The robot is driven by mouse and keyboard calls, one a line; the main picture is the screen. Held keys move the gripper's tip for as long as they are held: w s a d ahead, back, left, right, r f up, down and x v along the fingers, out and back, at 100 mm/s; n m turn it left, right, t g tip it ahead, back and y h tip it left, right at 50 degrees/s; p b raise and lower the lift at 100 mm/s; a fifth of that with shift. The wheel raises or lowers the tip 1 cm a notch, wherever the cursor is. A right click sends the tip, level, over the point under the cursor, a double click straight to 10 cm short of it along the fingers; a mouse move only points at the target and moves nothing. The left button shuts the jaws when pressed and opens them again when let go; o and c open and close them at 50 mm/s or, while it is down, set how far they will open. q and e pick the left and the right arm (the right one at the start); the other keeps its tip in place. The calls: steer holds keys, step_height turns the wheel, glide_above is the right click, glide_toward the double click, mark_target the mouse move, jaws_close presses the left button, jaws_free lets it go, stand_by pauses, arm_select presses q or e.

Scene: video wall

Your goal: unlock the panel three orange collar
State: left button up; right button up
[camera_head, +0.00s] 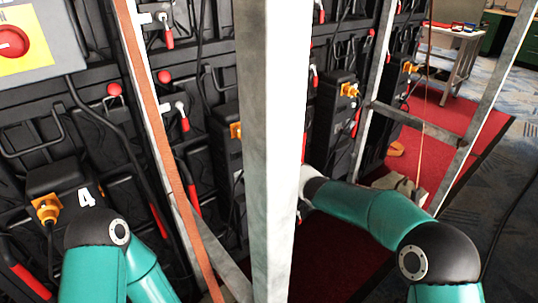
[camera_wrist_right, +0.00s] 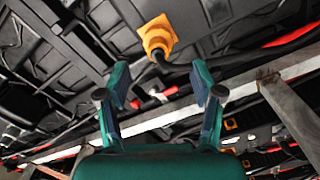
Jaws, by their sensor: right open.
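In the right wrist view an orange collar (camera_wrist_right: 158,36) sits on a black panel with a black cable coming out of it. My right gripper (camera_wrist_right: 160,82) is open and empty, and the collar lies beyond its fingertips, roughly centred between them and apart from them. In the head view the right gripper is hidden behind a grey post. Other orange collars show there, at centre (camera_head: 236,130), right of the post (camera_head: 349,90) and farther right (camera_head: 410,67). No number three is visible, so I cannot tell which is panel three. My left arm shows at lower left, its gripper out of view.
A panel box marked 4 (camera_head: 80,190) with an orange collar (camera_head: 47,208) is at left, below a red stop button (camera_head: 12,42). Red carpet (camera_head: 450,150) lies at right.

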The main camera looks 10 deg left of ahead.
steer(key=shift+v, duration=2.35)
